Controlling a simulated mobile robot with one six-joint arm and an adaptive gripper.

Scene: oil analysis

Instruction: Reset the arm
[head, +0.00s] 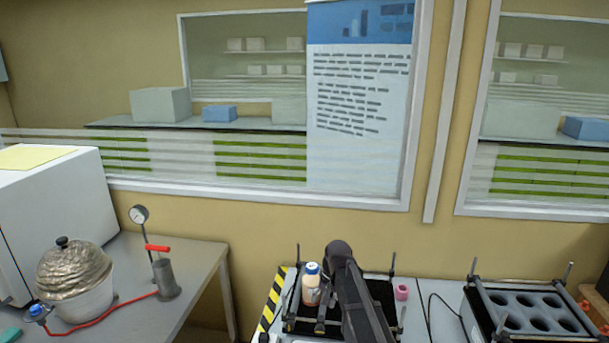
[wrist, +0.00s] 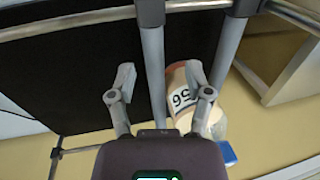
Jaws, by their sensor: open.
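My gripper (wrist: 160,78) is open in the wrist view, with its two fingers spread apart and nothing held between them. A bottle (wrist: 182,98) with a printed number label and a blue cap (wrist: 228,153) lies behind and beside the right finger, partly hidden by it. In the head view the bottle (head: 311,292) stands upright on a black platform framed by metal rods (head: 292,311). My dark arm reaches down just right of the bottle, and the fingertips are hard to make out there. I cannot tell whether a finger touches the bottle.
A small pink cup (head: 402,292) is right of my arm. A rack with several round holes (head: 535,300) stands at the right. On the left table are a foil-covered vessel (head: 75,275), a pump with a gauge (head: 165,280) and a white box (head: 60,200). Upright rods surround the platform.

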